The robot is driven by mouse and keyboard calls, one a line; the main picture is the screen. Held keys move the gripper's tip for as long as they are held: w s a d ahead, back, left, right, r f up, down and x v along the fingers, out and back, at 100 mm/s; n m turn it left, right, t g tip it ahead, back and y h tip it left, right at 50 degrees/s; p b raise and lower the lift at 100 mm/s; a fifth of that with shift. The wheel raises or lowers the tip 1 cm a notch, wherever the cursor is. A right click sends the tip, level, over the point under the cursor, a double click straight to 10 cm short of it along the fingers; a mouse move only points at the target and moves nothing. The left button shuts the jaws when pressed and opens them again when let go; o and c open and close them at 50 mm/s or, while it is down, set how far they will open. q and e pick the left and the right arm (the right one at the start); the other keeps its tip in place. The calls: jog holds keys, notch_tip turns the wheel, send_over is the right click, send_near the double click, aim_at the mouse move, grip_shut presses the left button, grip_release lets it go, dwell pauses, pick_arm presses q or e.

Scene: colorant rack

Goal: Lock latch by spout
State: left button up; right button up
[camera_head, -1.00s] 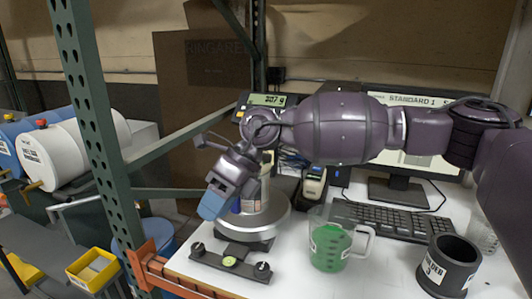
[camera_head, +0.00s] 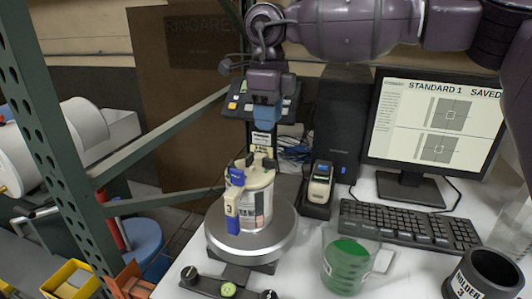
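A white can (camera_head: 262,192) with a printed label stands upright on the round metal plate (camera_head: 225,245) of the scale. A cream and blue latch-like part (camera_head: 231,203) runs down its front left side. Dark parts show on its lid, but I cannot make out the spout clearly. My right gripper (camera_head: 267,116), with blue fingertips, points down above and behind the can in the picture, apart from it. Its fingers overlap in this view, so its opening is unclear. My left gripper is out of view.
A clear jug of green liquid (camera_head: 346,261) stands right of the scale. Behind are a label printer-like device (camera_head: 320,186), a keyboard (camera_head: 410,223) and a monitor (camera_head: 435,125). A black holder (camera_head: 484,277) is at front right. A green rack post (camera_head: 48,130) stands left.

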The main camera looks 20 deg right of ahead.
aim_at(268, 159)
notch_tip(268, 159, down, 10)
jog(key=shift+s+r, duration=0.1)
jog(key=shift+r, duration=0.05)
dwell(0.3)
grip_shut()
